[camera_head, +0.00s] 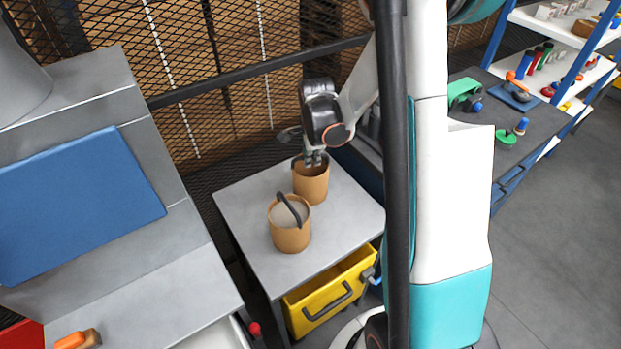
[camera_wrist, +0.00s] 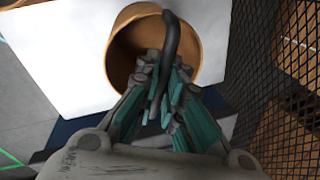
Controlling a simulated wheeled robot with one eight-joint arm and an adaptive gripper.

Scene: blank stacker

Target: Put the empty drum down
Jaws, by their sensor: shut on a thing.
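The empty drum (camera_head: 311,185) is an orange-brown open cylinder with a dark handle, at the back of the grey table (camera_head: 345,220) in the head view. In the wrist view the drum (camera_wrist: 118,62) shows a hollow inside, and its dark handle (camera_wrist: 171,40) arches over the mouth. My gripper (camera_head: 315,158) is above the drum's rim. In the wrist view my gripper (camera_wrist: 165,85) is shut on the handle. I cannot tell whether the drum's base touches the table. A second drum (camera_head: 290,236), with a grey filled top and raised dark handle, stands in front of it.
A mesh fence (camera_head: 215,80) with a dark rail stands behind the table. A yellow drawer (camera_head: 330,295) sits under the tabletop. A grey machine with a blue panel (camera_head: 75,200) is at left. Free tabletop lies right of the drums. Shelves with small parts stand at right.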

